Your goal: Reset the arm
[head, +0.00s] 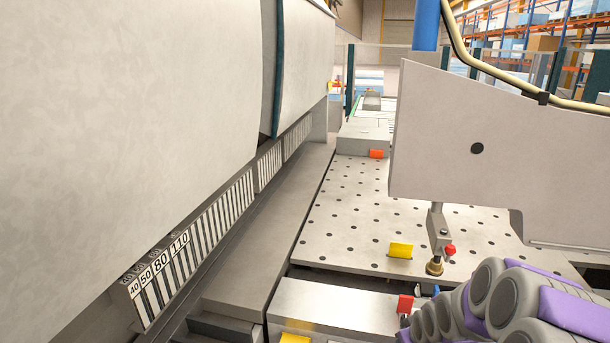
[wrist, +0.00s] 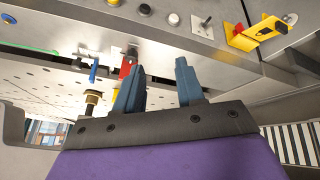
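My arm (head: 510,305), grey with purple panels, is folded at the lower right of the head view. My gripper (wrist: 160,66) shows in the wrist view as two dark blue fingers standing clearly apart, with nothing between them. In the head view I cannot make out the fingers. In the wrist view, a red tab (wrist: 126,66) and a blue piece (wrist: 93,70) appear beyond and left of the fingers; I cannot tell how close they are.
The perforated table (head: 350,210) lies ahead with a yellow tab (head: 401,250). A red tab (head: 405,304) is near my arm. The grey machine arm (head: 500,150) overhangs the right side. The bender's numbered tool segments (head: 165,265) line the left.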

